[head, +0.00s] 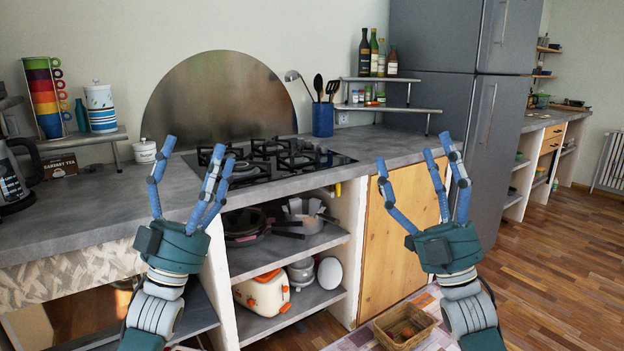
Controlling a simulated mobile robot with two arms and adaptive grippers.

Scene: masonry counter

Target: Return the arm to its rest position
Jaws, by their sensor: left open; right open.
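My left gripper (187,180) is open and empty, its blue fingers pointing up in front of the grey counter, left of the hob. My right gripper (423,182) is open and empty in front of the counter's right part and the wooden cabinet door (398,232). Both arms come in from the bottom edge and are raised. Neither gripper appears to hold anything.
The grey counter (100,207) carries a black hob (270,160), a blue utensil pot (322,119) and a kettle (14,172). Pans and a toaster (262,293) sit on open shelves below. A wicker basket (404,327) is on the floor; a grey fridge (430,97) stands right.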

